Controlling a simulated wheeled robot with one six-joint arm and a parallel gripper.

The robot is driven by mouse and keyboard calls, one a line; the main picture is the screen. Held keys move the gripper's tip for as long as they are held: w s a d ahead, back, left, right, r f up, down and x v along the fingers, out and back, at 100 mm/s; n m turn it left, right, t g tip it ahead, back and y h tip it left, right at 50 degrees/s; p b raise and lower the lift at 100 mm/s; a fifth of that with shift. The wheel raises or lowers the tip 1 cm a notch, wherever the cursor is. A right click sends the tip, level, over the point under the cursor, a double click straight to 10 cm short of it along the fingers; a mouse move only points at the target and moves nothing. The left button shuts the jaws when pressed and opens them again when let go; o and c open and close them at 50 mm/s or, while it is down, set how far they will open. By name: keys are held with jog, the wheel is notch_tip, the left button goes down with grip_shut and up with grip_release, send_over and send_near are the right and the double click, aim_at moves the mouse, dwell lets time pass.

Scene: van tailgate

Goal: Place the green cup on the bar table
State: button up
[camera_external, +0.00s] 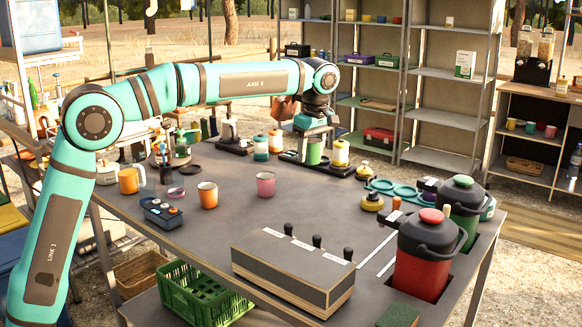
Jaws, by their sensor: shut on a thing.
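My gripper (314,143) points down over the far part of the large grey-topped table (225,245). It is shut on the green cup (314,154), which is upright between the fingers. The cup is partly covered by the fingers, and I cannot tell whether its bottom touches the tabletop. Which surface is called the bar table is not marked; the grey table carries bottles, cups and jugs.
Bottles with yellow and teal parts (341,153) stand close around my gripper. A pink cup (265,184) and an orange cup (208,194) stand nearer. A box with levers (290,272) and a red jug (420,262) fill the front right. The table's middle is fairly clear.

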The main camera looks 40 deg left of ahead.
jog(key=w+a+f+n, duration=0.2)
jog(key=w+a, duration=0.3)
jog(key=a, duration=0.5)
jog(key=w+a+f+n, duration=0.1)
jog(key=w+a+n, duration=0.25)
jog(key=a, duration=0.75)
jog(key=shift+m+g, duration=0.3)
jog(key=shift+m, duration=0.05)
jog(key=shift+w+f, duration=0.15)
jog(key=shift+f, duration=1.6)
jog(key=shift+w+f, duration=0.15)
jog(key=shift+f, duration=1.55)
jog(key=shift+w+f, duration=0.15)
jog(key=shift+f, duration=1.6)
jog(key=shift+f, duration=0.1)
jog(key=o, duration=1)
jog(key=r, duration=0.4)
jog(key=d+r, duration=0.1)
jog(key=r, duration=0.7)
jog(key=shift+w+d+r, duration=0.1)
jog(key=shift+w+d, duration=0.05)
jog(key=shift+d, duration=0.1)
